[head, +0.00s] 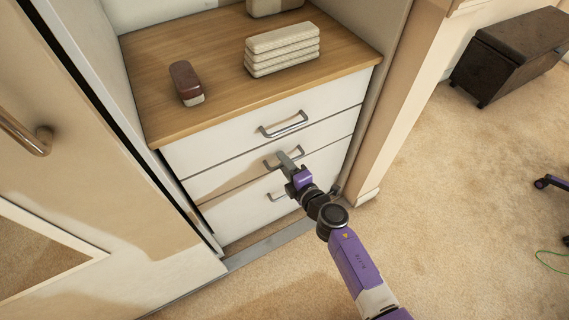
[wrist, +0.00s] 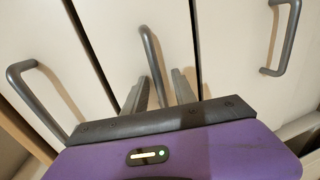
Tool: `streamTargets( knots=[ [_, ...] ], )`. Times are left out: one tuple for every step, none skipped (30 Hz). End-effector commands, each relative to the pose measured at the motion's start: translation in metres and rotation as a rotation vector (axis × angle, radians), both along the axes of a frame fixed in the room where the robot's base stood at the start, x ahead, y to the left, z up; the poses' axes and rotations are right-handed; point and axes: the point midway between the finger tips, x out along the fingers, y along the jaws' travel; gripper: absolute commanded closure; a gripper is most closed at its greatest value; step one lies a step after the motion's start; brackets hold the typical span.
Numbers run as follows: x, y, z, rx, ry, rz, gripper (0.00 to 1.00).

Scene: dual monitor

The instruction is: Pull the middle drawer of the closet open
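The closet holds three white drawers with grey bar handles under a wooden top. The middle drawer (head: 225,178) looks about flush with the others; any small gap is hard to tell. Its handle (head: 270,164) is partly hidden behind my gripper (head: 287,158). In the wrist view, the middle handle (wrist: 152,62) passes between the two grey fingers of my gripper (wrist: 158,88). The fingers are apart, one on each side of the bar, with visible gaps. The top drawer (head: 245,133) and bottom drawer (head: 245,212) are shut.
The wooden top (head: 215,85) carries a brown case (head: 186,82) and a stack of folded beige cloths (head: 282,50). A closet door (head: 75,150) with a metal handle stands at left. A dark bench (head: 515,50) is at right. Carpet (head: 450,190) is clear in front.

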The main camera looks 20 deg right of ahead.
Motion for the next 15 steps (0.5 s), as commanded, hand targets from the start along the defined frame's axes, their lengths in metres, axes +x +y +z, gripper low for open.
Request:
streamTargets(
  knots=[
    [-0.0001,0.0,0.0002,0.0,0.0,0.0,0.67],
    [0.0,0.0,0.0003,0.0,0.0,0.0,0.67],
    [-0.0001,0.0,0.0003,0.0,0.0,0.0,0.67],
    [-0.0001,0.0,0.0004,0.0,0.0,0.0,0.73],
    [-0.0001,0.0,0.0004,0.0,0.0,0.0,0.79],
    [-0.0001,-0.0001,0.0004,0.001,0.0,0.0,0.87],
    [-0.0001,-0.0001,0.0004,0.001,-0.001,0.0,0.93],
    [-0.0002,-0.0001,0.0005,0.001,-0.001,0.0,0.99],
    [-0.0002,-0.0001,0.0005,0.001,0.0,0.0,1.0],
    [-0.0002,-0.0001,0.0004,0.001,0.0,0.0,1.0],
    [-0.0002,-0.0001,0.0004,0.001,0.0,0.0,1.0],
    [-0.0002,-0.0001,0.0004,0.001,0.0,0.0,1.0],
    [-0.0002,-0.0001,0.0004,0.001,0.0,0.0,1.0],
    [-0.0003,-0.0002,0.0004,0.001,0.0,0.0,1.0],
    [-0.0003,-0.0002,0.0004,0.001,0.0,0.0,1.0]
  ],
)
